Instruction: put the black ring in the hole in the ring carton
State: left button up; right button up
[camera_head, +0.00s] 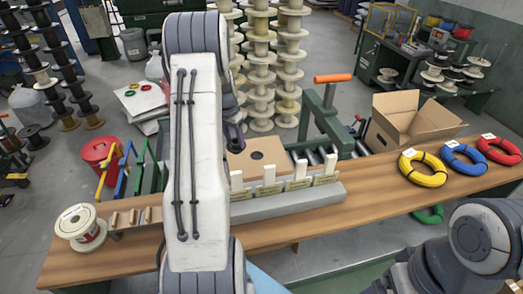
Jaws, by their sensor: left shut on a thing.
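My left arm reaches up through the middle of the view, and its dark left gripper (235,138) shows partly behind the white arm link. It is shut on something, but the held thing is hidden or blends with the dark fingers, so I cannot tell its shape. No black ring shows clearly. A brown carton (274,150) with a round dark hole in its top stands just right of and below the gripper, partly hidden by my arm. The gripper appears above and left of the hole. My right arm shows at the lower right; its gripper is out of view.
Yellow (423,168), blue (463,158) and red (499,150) rings lie on the wooden bench (370,195) at the right. An open cardboard box (411,122) stands behind them. A grey block with labelled white pieces (300,198) lies before the carton. A spool (80,226) stands left.

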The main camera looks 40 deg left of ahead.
pick_arm(q)
jog(key=w+f, duration=0.2)
jog(key=w, duration=0.1)
jog(key=w+f+b, duration=0.1)
jog(key=w+f, duration=0.1)
jog(key=w, duration=0.2)
jog(key=w+d+f, duration=0.1)
jog(key=w+f, duration=0.1)
jog(key=w, duration=0.1)
jog(key=shift+w+d+f+b, duration=0.1)
jog(key=shift+w+f+b, duration=0.1)
jog(key=shift+b, duration=0.15)
notch_tip(320, 180, down, 4)
jog(key=shift+f+b, duration=0.1)
jog(key=shift+b, duration=1.1)
jog(key=o, duration=1.3)
jog(key=shift+o, duration=0.2)
